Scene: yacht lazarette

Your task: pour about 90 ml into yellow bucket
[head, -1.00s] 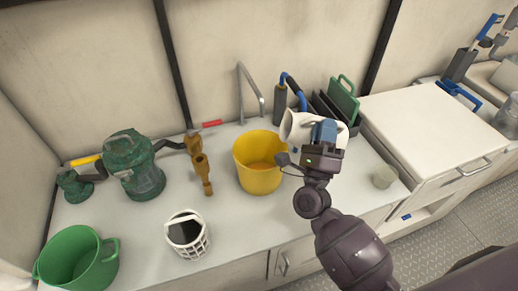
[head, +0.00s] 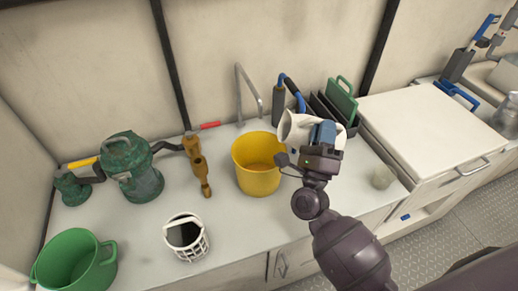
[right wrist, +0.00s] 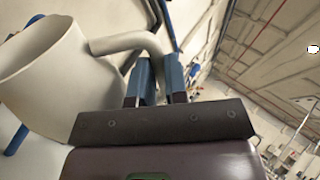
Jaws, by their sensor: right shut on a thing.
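The yellow bucket (head: 257,172) stands upright on the counter in the middle of the head view. Some orange-yellow shows at its bottom; I cannot tell whether it is liquid. My right gripper (head: 325,134) is shut on the handle of a white jug (head: 296,130). The jug is tilted, with its mouth toward the left, above and to the right of the bucket. In the right wrist view the jug (right wrist: 60,75) is large at left, with its handle between the blue fingers (right wrist: 160,80). No stream shows from the jug, and its contents are hidden. My left gripper is not in view.
A green bucket (head: 75,262), a white basket (head: 186,237), a green pump housing (head: 134,170) and a brass fitting (head: 199,172) stand to the left. A faucet (head: 247,92) and a dark rack (head: 332,112) are behind.

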